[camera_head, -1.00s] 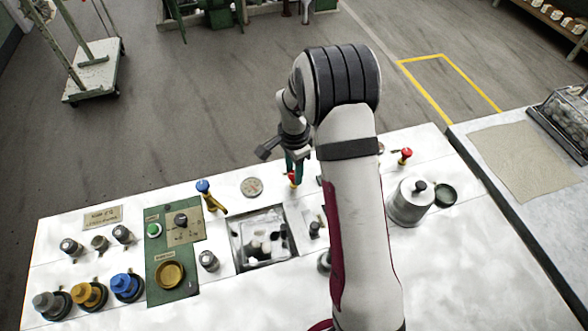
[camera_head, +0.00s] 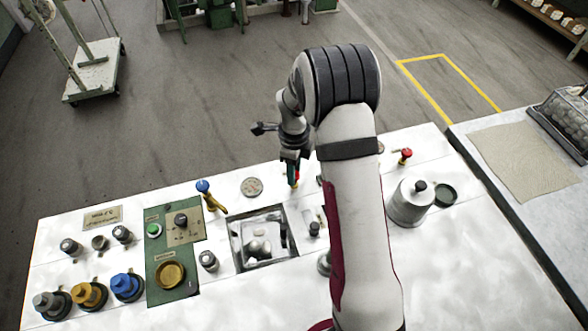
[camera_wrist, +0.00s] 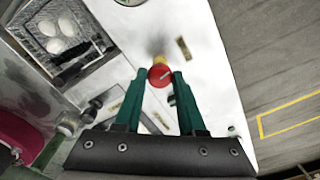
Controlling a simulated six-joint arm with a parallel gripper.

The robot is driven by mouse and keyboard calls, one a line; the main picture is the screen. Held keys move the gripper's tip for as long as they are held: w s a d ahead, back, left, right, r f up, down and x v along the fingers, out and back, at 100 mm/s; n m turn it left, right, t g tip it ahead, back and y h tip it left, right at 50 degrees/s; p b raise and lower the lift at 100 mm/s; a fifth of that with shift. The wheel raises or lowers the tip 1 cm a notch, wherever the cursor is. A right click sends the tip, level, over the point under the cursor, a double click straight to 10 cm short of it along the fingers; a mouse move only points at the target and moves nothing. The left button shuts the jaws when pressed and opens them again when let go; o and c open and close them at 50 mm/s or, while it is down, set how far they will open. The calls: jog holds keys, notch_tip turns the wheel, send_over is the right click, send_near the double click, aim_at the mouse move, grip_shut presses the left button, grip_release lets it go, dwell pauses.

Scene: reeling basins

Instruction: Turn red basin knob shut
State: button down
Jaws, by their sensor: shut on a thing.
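The red knob (camera_head: 297,172) stands on the white worktop just behind the square basin (camera_head: 240,262). It also shows in the wrist view (camera_wrist: 160,76), a round red top on a yellowish stem, between the tips of my green fingers. My gripper (camera_head: 291,170) reaches down from above and is shut on this knob. In the wrist view my gripper (camera_wrist: 159,80) has one finger on each side of the knob. The head view hides part of the knob behind the fingers. The basin, with pale cocoons in it, also shows in the wrist view (camera_wrist: 108,62).
A blue-topped valve (camera_head: 203,186) stands left of the basin, and another red-topped valve (camera_head: 405,154) stands to the right. A lidded metal pot (camera_head: 408,208) is right of my arm. A green panel (camera_head: 160,232) and several knobs fill the left side.

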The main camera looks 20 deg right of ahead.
jog(key=shift+m, duration=0.8)
jog(key=c, duration=0.5)
grip_release()
notch_tip(320, 180, up, 16)
